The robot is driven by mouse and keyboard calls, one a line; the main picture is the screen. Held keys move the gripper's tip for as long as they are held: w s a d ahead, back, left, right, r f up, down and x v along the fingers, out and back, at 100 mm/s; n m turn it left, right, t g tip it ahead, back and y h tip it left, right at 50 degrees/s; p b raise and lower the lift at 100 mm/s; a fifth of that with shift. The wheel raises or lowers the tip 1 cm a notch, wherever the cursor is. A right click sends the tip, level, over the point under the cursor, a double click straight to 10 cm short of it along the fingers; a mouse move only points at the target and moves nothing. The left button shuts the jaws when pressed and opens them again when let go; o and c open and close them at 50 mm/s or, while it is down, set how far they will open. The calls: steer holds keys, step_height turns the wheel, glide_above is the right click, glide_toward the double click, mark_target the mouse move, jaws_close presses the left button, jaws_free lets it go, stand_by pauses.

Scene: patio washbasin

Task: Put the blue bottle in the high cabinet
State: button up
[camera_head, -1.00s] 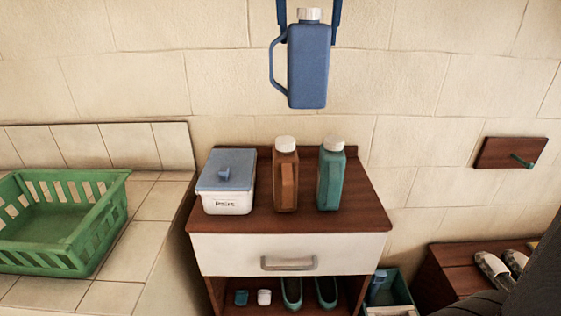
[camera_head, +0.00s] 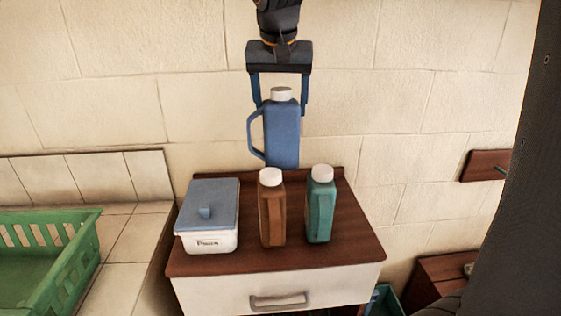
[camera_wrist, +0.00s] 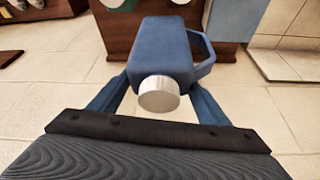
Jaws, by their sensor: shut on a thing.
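The blue bottle (camera_head: 281,135) has a white cap and a side handle. My gripper (camera_head: 281,100) is shut on it, one finger on each side of its upper part, in the head view. The bottle hangs upright, above and behind the brown and green bottles in the picture. In the wrist view the blue bottle (camera_wrist: 165,50) sits between the two blue fingers, its cap towards the camera and its handle to the right. I do not see a high cabinet in these frames.
On the wooden drawer cabinet (camera_head: 345,255) stand a lidded white box (camera_head: 207,240), a brown bottle (camera_head: 271,212) and a green bottle (camera_head: 320,208). A green basket (camera_head: 70,270) rests on the tiled counter at left. A wooden wall piece (camera_head: 485,165) is at right.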

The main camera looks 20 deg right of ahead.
mark_target(280, 164)
step_height(280, 164, down, 16)
steer(key=p, duration=0.3)
steer(key=shift+f, duration=0.1)
stand_by(0.3)
steer(key=o, duration=2.1)
steer(key=shift+f, duration=0.1)
